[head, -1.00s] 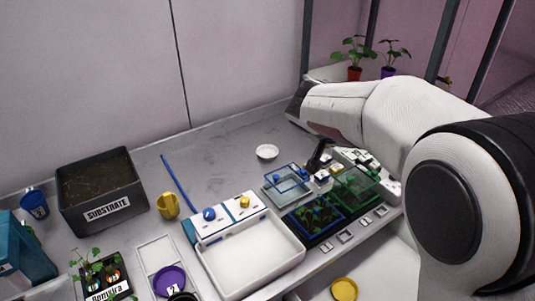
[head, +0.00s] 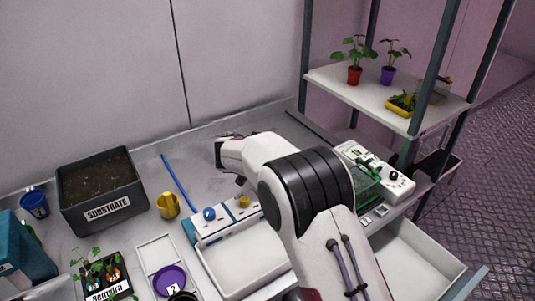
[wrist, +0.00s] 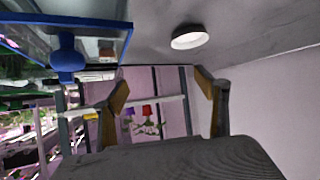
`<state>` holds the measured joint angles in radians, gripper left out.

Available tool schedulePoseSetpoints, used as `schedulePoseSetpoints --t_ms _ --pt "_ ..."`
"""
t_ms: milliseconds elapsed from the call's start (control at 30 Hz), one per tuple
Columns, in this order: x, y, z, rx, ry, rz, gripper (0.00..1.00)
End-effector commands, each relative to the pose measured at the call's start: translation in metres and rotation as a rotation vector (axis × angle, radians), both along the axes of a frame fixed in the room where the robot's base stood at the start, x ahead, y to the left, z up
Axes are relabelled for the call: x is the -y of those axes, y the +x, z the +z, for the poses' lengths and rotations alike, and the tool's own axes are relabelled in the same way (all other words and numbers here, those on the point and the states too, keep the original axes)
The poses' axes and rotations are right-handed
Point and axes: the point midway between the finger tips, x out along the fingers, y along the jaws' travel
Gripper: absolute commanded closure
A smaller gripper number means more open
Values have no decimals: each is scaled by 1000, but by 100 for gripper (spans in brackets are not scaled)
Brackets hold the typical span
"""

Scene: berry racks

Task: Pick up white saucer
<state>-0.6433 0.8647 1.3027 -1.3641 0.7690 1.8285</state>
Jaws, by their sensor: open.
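The white saucer (wrist: 190,38) shows in the wrist view, upper middle, on the grey tabletop. It is beyond my fingertips and apart from them. In the head view the saucer is hidden behind my arm. My gripper (wrist: 163,82) is open and empty, with one finger on each side of the wrist view.
In the head view stand a yellow mug (head: 167,206), a substrate box (head: 75,219), a white tray (head: 222,275) and a plant shelf (head: 350,83).

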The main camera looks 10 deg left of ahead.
Motion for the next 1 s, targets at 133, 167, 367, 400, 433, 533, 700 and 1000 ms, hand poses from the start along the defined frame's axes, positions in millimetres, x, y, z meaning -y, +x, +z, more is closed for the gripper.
schedulePoseSetpoints --t_ms 133,167,367,400,433,533,700,1000 --pt "-30 4 -24 29 17 27 27" --pt "-34 5 -28 33 20 31 27" --pt "-55 6 -43 56 37 49 27" --pt "-57 7 -44 59 39 52 27" --pt "-58 7 -45 60 41 53 27" --pt "-59 7 -46 61 42 54 27" --pt "-59 7 -46 61 42 53 27" --pt "-57 13 -50 60 41 53 27"
